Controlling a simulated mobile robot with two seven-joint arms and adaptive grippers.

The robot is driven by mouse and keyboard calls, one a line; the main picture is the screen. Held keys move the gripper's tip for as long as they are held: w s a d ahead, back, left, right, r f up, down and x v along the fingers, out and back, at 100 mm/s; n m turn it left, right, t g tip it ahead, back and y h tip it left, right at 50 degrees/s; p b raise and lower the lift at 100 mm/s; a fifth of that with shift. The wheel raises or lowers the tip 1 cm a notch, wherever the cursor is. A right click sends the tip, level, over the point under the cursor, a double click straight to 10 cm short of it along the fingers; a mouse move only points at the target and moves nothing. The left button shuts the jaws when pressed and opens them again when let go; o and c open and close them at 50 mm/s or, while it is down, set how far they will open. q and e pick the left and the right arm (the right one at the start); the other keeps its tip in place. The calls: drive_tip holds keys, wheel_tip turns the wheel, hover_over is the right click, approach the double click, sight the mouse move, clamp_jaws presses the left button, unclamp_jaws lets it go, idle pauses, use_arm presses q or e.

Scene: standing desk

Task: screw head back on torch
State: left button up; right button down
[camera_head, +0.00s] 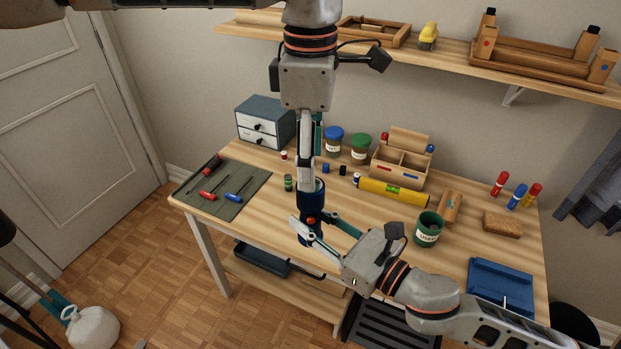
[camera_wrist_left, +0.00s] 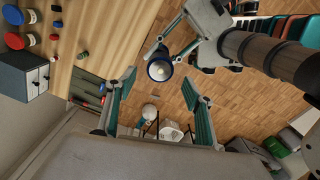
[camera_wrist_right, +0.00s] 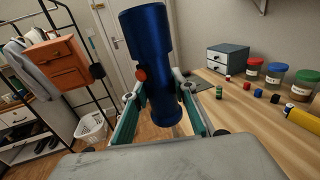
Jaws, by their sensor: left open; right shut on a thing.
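The dark blue torch (camera_head: 312,204) stands roughly upright above the desk's front edge, with a red button on its side. My right gripper (camera_head: 309,219) is shut around its body below the wide top part, also seen in the right wrist view (camera_wrist_right: 146,40). My left gripper (camera_head: 306,182) points down from above, open, its fingertips near the torch's top end. In the left wrist view the torch's round pale end face (camera_wrist_left: 159,71) lies between the open fingers, apart from both. I cannot tell whether the wide top is a separate head or how it is seated.
The wooden desk (camera_head: 275,207) bears a tool mat (camera_head: 232,205), a yellow level (camera_head: 394,192), a green cup (camera_head: 428,230) and a small drawer unit (camera_head: 265,121). A shelf (camera_head: 458,52) runs above.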

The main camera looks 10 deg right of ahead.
use_arm(q)
drive_tip(key=shift+r, duration=2.3)
drive_tip(key=shift+f, duration=0.1)
